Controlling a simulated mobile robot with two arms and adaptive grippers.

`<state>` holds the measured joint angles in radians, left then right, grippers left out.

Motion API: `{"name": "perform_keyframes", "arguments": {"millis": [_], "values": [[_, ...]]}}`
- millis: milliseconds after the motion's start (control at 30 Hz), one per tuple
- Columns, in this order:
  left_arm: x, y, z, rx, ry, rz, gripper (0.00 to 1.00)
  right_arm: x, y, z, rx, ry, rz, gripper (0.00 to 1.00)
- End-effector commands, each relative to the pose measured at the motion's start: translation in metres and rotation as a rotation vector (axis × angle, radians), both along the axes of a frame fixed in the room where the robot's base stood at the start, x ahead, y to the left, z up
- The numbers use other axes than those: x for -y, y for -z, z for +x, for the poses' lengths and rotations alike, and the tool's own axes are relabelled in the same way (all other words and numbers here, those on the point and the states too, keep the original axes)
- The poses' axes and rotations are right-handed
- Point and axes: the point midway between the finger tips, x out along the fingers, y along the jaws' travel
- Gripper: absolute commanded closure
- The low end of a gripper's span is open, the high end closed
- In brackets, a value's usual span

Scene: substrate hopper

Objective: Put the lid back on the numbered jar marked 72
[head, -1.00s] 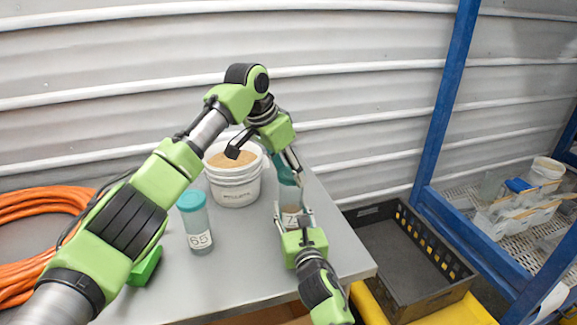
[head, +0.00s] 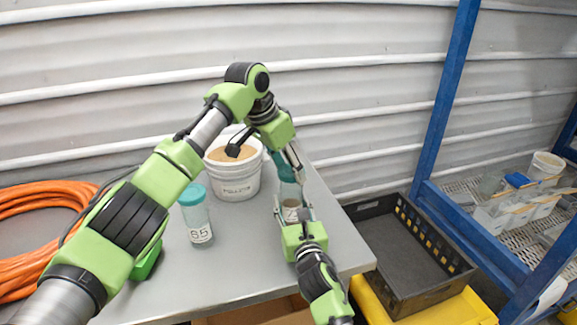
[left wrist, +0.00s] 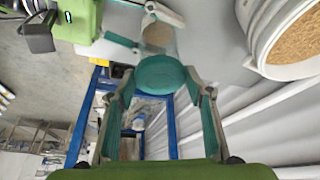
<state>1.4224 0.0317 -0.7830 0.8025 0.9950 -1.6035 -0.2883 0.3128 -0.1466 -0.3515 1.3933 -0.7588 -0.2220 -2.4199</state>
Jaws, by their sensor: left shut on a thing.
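A clear jar (head: 290,203) with brown contents stands near the table's right edge; its label shows a 7, the rest hidden. My left gripper (head: 288,169) is shut on a teal lid (left wrist: 160,75) at the jar's top, pointing down from above. The left wrist view shows the lid between the fingers, with the jar (left wrist: 158,37) just beyond it. I cannot tell whether the lid touches the rim. My right gripper (head: 294,211) reaches in from the front, its fingers closed on either side of the jar's lower part.
A jar marked 65 (head: 196,215) with a teal lid stands left of it. A white bucket (head: 235,182) of brown substrate stands behind. An orange hose (head: 40,205) lies at left. A black crate (head: 405,255) and blue rack (head: 445,110) are at right.

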Motion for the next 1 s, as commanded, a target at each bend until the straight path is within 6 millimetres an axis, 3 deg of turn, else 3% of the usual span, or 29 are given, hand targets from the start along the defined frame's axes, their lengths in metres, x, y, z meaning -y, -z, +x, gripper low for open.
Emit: {"name": "perform_keyframes", "arguments": {"millis": [267,633,967,1000], "values": [[-0.0004,0.0036,0.0004,-0.001,0.008,0.001,0.64,0.0001,0.0,0.0,0.0,0.0,0.0,1.0],[-0.0023,0.003,0.0032,0.002,0.261,0.001,0.64,0.0,0.0001,-0.0001,0.0,0.0,-0.001,1.0],[-0.0021,0.0032,0.0029,0.003,0.284,0.001,0.64,0.0002,0.0003,-0.0002,0.0,0.0,0.001,1.0],[-0.0021,0.0032,0.0028,0.003,0.284,0.001,0.45,0.0002,0.0003,-0.0002,-0.001,0.0,0.001,1.0]]}}
